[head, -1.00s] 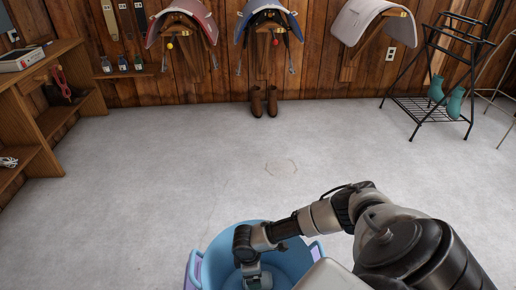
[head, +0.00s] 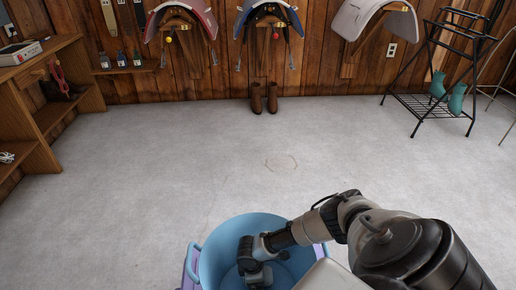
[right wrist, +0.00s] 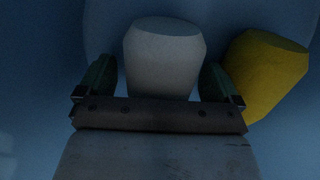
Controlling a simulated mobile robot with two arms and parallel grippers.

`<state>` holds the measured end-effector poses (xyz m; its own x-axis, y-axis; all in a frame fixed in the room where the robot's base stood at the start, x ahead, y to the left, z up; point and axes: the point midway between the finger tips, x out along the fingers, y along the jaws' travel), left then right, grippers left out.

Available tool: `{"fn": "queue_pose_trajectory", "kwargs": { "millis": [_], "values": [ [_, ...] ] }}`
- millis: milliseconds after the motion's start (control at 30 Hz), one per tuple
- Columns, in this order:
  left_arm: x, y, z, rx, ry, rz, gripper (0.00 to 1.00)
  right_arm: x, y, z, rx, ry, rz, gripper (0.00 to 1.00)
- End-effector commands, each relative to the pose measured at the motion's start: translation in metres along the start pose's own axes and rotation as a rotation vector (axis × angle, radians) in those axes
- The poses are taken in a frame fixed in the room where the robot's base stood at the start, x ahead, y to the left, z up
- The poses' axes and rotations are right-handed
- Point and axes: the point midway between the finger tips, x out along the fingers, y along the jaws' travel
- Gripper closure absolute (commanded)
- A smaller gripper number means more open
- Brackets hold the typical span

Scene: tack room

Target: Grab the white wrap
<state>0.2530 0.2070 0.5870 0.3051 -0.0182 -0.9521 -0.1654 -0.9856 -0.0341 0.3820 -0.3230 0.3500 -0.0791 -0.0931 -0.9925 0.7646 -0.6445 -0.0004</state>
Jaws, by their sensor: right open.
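The white wrap (right wrist: 165,62) is a pale, rounded roll standing between the two fingers of my right gripper (right wrist: 157,80) in the right wrist view. The fingers are open, one on each side of it; whether either touches it I cannot tell. In the head view my right gripper (head: 256,274) reaches down inside a blue bucket (head: 212,262). The wrap is hidden there behind the gripper and arm. My left gripper is not in view.
A yellow roll (right wrist: 266,72) leans close beside the right finger inside the bucket. Brown boots (head: 264,98) stand by the back wall. A wooden shelf (head: 40,160) is at left and a black rack (head: 428,105) at right. The grey floor between is clear.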

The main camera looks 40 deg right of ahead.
Motion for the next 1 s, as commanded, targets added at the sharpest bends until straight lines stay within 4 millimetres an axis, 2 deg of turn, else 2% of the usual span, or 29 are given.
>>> {"fn": "queue_pose_trajectory", "kwargs": {
  "millis": [233, 500, 600, 867, 1000],
  "values": [
    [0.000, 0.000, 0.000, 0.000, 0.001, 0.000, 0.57, 0.001, 0.000, 0.000, 0.000, 0.001, 0.000, 0.07],
    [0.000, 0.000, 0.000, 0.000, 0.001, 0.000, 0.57, 0.001, 0.000, 0.000, 0.000, 0.001, 0.000, 0.48],
    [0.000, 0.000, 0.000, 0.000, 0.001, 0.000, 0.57, 0.000, 0.000, 0.000, 0.000, 0.001, 0.000, 0.60],
    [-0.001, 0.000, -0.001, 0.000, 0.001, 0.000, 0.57, -0.002, 0.000, 0.000, 0.000, 0.001, 0.000, 0.60],
    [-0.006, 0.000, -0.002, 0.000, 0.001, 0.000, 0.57, -0.012, 0.000, 0.001, 0.001, 0.002, 0.000, 0.60]
  ]
}}
